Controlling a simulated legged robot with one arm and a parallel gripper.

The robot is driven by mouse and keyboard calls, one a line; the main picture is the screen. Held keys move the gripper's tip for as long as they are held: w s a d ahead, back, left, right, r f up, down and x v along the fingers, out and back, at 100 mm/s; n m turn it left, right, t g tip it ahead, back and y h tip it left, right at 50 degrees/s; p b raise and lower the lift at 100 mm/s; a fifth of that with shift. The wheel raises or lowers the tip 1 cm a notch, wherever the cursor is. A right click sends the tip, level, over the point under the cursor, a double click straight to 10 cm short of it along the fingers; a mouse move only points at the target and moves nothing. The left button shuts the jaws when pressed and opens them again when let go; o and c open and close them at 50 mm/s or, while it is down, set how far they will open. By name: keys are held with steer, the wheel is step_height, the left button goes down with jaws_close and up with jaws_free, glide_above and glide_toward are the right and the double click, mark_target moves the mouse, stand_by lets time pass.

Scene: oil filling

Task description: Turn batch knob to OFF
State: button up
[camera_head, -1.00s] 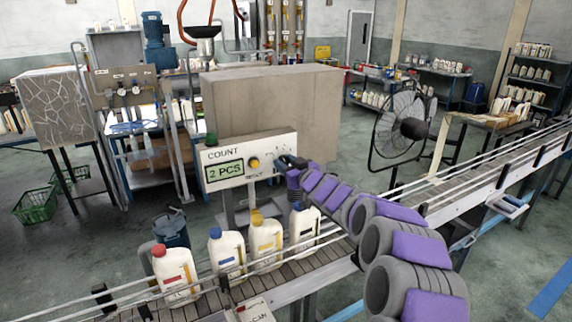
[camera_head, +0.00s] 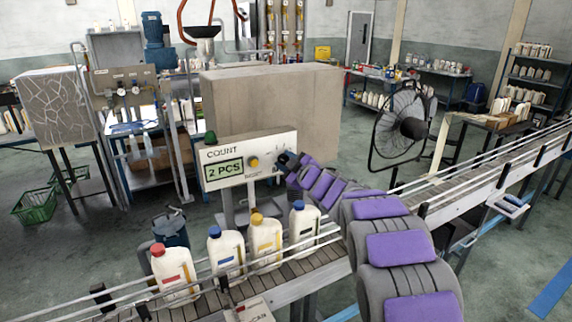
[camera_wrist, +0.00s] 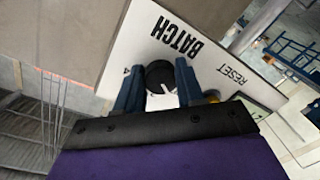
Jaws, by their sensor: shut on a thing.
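The batch knob (camera_wrist: 161,75) is a round black dial with a light pointer mark, on the white control panel (camera_wrist: 120,62) below the word BATCH in the wrist view. My gripper (camera_wrist: 160,82) has its two dark blue fingers on either side of the knob, shut on it. In the head view my gripper (camera_head: 288,160) covers the right part of the panel (camera_head: 230,152) and hides the knob there. The panel's display reads COUNT 2 PCS. Most of the position markings around the knob are hidden by the gripper, so its setting cannot be read.
A yellow button (camera_head: 253,162) sits on the panel left of my gripper. A large grey box (camera_head: 270,105) stands behind the panel. Several capped bottles (camera_head: 227,252) stand on the conveyor (camera_head: 285,270) below. A fan (camera_head: 400,128) stands to the right.

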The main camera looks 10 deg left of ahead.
steer(key=shift+s+a+f+n, duration=0.1)
steer(key=shift+f+n, duration=0.05)
steer(key=shift+n, duration=0.25)
steer(key=o, duration=1)
steer(key=shift+s+r, duration=0.2)
steer(key=shift+c, duration=0.2)
steer(key=shift+o, duration=0.4)
steer(key=shift+w+f, duration=0.1)
steer(key=shift+w, duration=0.05)
